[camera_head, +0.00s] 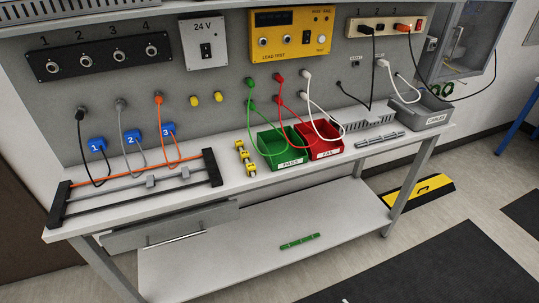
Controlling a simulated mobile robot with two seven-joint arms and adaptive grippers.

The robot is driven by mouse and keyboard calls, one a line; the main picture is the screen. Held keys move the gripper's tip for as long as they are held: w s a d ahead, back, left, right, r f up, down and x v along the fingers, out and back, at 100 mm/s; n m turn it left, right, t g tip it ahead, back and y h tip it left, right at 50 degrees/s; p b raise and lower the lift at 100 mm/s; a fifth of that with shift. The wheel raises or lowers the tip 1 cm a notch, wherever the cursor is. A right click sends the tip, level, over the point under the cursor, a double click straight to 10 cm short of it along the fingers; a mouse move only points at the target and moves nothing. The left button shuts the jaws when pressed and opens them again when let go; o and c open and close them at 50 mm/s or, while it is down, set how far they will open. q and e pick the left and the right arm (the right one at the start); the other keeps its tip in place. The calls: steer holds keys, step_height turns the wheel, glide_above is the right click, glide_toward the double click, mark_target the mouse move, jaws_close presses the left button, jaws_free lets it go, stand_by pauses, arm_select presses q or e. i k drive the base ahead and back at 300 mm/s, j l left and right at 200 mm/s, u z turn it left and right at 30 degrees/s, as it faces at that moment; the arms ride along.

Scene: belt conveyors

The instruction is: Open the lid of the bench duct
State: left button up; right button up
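A grey slotted duct (368,121) lies on the right part of the bench top (222,198), between the red bin and the grey cable tray. Its front wall shows a row of slots. A black cable comes down from the socket strip to its top. Whether its lid is on or off is too small to tell. A long grey piece (380,140) lies on the bench just in front of the duct. Neither of my grippers is in view.
Green (279,160) and red (325,153) bins with looping leads stand left of the duct. A grey cable tray (424,117) stands right of it. A black-ended rack (212,168) holds leads at left. A yellow-black cover (418,191) lies on the floor.

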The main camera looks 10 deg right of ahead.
mark_target(358, 115)
steer(key=l+z, duration=0.15)
steer(key=z, duration=0.2)
steer(key=l+z, duration=0.1)
steer(key=z, duration=0.2)
steer(key=i+l+z, duration=0.25)
steer(key=l, duration=0.2)
steer(key=i+l+z, duration=0.2)
steer(key=l, duration=0.25)
steer(key=i, duration=0.1)
